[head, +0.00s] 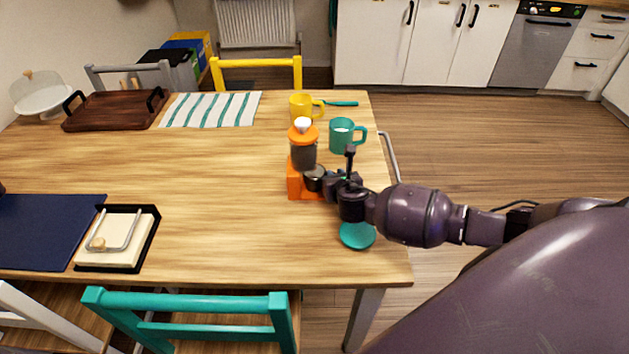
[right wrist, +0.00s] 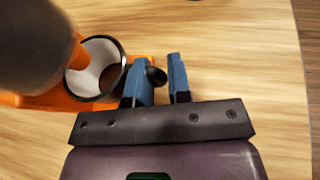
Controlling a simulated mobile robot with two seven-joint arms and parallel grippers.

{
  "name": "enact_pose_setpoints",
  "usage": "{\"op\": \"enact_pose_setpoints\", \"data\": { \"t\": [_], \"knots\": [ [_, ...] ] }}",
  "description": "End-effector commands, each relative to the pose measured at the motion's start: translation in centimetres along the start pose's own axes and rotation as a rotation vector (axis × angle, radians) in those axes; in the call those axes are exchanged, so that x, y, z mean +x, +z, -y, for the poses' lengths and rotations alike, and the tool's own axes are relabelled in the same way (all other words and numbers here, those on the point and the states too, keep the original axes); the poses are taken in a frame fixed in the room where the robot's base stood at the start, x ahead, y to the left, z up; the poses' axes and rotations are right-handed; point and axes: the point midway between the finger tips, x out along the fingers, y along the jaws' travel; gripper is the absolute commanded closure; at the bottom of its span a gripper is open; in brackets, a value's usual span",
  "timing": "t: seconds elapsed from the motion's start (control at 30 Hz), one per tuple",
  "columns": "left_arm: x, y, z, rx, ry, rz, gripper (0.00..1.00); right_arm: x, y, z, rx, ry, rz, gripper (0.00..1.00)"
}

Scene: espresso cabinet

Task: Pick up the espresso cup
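The espresso cup (head: 314,179) is small and dark with a pale inside, and sits at the front right of the orange coffee grinder (head: 295,182). In the right wrist view, the cup (right wrist: 117,85) shows its round mouth with something brown inside. My right gripper (head: 330,183) is right beside the cup. In the right wrist view, the blue fingers of the gripper (right wrist: 161,75) are a small gap apart, with a dark knob-like handle (right wrist: 157,76) between them. A thin gap shows beside the right finger. My left gripper is out of view.
A teal saucer (head: 357,235) lies near the table's right edge, below my right wrist. The table (head: 220,200) is clear to the grinder's left.

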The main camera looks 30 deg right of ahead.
Motion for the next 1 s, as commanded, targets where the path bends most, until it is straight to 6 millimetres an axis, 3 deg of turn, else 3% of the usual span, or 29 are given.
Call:
{"op": "enact_pose_setpoints", "data": {
  "t": [0.3, 0.43, 1.0],
  "knots": [
    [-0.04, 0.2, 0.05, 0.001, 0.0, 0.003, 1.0, 0.5, 0.08, -0.01, 0.0, 0.0, 0.001, 0.82],
    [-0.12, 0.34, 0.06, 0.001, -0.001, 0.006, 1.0, 0.49, 0.07, 0.0, 0.0, 0.0, 0.001, 1.0],
    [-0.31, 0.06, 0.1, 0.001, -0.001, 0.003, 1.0, 0.62, 0.56, 0.52, 0.0, -0.001, 0.002, 1.0]
  ]
}}
